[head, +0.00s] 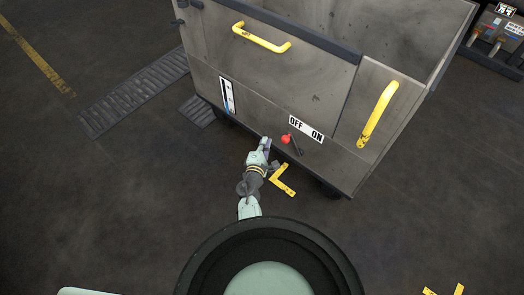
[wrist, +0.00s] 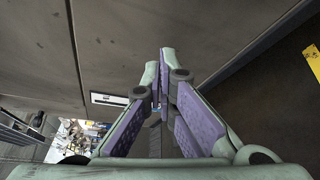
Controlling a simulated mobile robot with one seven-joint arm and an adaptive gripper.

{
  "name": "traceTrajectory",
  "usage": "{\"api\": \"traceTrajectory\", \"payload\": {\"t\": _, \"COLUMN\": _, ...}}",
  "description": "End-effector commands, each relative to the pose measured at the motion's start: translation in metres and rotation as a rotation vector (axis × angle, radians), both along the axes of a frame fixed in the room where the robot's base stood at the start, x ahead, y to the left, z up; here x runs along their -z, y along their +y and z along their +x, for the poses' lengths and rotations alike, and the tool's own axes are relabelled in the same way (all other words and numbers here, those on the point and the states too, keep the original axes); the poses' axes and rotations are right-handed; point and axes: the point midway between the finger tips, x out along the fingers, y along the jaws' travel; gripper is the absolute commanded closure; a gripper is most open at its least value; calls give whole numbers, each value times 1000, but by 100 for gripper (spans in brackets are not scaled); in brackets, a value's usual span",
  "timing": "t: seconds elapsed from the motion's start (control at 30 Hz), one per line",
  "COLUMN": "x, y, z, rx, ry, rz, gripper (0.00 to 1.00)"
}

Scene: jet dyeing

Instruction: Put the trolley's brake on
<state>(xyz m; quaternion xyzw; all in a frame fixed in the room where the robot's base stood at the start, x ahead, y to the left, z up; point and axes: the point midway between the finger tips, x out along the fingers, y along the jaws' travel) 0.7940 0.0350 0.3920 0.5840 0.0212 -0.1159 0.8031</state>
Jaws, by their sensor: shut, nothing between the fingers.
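The trolley (head: 270,95) is a big grey metal box on wheels. Its brake lever (head: 286,138) has a red knob on a dark stem, low on the near side. The knob leans left, to the OFF side of the white OFF/ON label (head: 306,129). My gripper (head: 266,142) is low beside the trolley's near side, just left of the red knob, with a small gap seen from above. In the wrist view my gripper (wrist: 161,62) is shut and empty, with the trolley's wall (wrist: 110,40) close by. The red knob does not show there.
Yellow handles (head: 262,38) (head: 377,114) stick out from the trolley. A blue-and-white gauge strip (head: 228,96) is left of the lever. A yellow floor mark (head: 283,180) lies below the lever. A floor grating (head: 135,92) runs left.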

Motion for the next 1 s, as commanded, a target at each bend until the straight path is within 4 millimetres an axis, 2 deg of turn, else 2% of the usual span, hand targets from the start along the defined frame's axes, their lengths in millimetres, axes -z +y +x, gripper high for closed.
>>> {"api": "traceTrajectory", "payload": {"t": 0.1, "x": 3, "y": -4, "z": 22, "rx": 0, "ry": -1, "rz": -1, "gripper": 100}}
{"api": "traceTrajectory", "payload": {"t": 0.4, "x": -10, "y": -33, "z": 5, "rx": 1, "ry": 0, "rz": 1, "gripper": 100}}
{"api": "traceTrajectory", "payload": {"t": 1.0, "x": -10, "y": -37, "z": 7, "rx": 0, "ry": -5, "rz": 7, "gripper": 100}}
